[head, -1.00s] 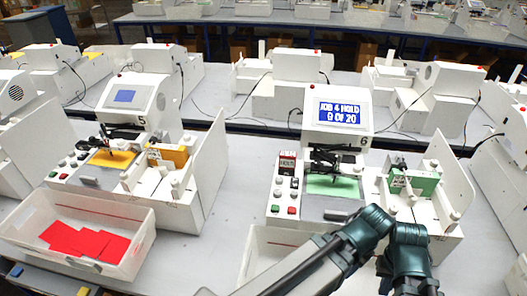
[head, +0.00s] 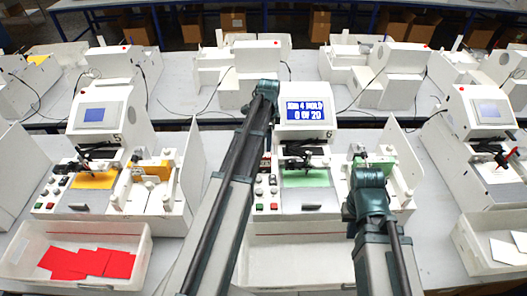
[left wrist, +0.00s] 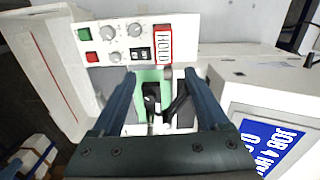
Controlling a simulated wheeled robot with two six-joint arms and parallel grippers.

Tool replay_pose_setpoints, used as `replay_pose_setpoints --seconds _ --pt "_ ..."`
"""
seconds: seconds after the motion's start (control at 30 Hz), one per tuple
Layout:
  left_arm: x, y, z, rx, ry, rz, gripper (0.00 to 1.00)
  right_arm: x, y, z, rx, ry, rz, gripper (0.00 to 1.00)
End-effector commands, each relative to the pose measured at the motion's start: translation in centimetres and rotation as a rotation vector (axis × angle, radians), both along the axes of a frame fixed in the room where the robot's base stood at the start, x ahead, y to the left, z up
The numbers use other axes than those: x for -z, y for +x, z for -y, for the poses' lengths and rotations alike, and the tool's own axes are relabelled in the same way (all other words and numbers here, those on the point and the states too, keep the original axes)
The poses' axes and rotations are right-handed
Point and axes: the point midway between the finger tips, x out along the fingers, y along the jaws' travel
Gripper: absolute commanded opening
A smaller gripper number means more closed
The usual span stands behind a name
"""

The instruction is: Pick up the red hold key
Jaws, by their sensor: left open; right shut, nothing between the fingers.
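The red hold key (left wrist: 163,43) is a red piece with a white HOLD label on the white key panel of plotter 6 (head: 313,172). In the head view the key (head: 265,162) is partly hidden by my left arm. My left gripper (left wrist: 160,74) is open over the plotter, with the key just beyond its fingertips, apart from them. The black pen carriage and green sheet show between its fingers. In the head view its fingers are hidden behind the wrist. My right gripper (head: 360,160) is shut and empty at the plotter's right side.
The panel also has green and red buttons and grey knobs. The plotter's lit screen (head: 306,112) stands close to my left wrist. A white bin (head: 300,262) is in front. Plotter 5 (head: 100,150) stands to the left, with red cards (head: 90,263) in a bin.

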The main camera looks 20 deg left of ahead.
Motion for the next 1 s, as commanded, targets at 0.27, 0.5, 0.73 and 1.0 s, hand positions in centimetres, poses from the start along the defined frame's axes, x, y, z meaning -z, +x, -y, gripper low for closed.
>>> replay_pose_setpoints --seconds 0.27,0.5,0.73,1.0 --pt "-0.6 0.7 -1.8 0.043 -0.004 0.004 0.78 -0.6 0.0 0.0 0.001 0.000 0.000 0.00" --pt "1.2 0.7 -1.8 0.042 -0.004 0.004 0.78 1.2 0.0 0.0 0.001 0.000 0.001 0.00" --pt "4.5 0.7 -1.7 0.042 -0.004 0.004 0.78 4.5 0.0 0.0 0.004 0.001 0.002 0.00" --pt "7.8 0.6 -1.7 0.041 -0.004 0.004 0.78 7.9 0.1 0.0 0.004 0.001 0.003 0.00"
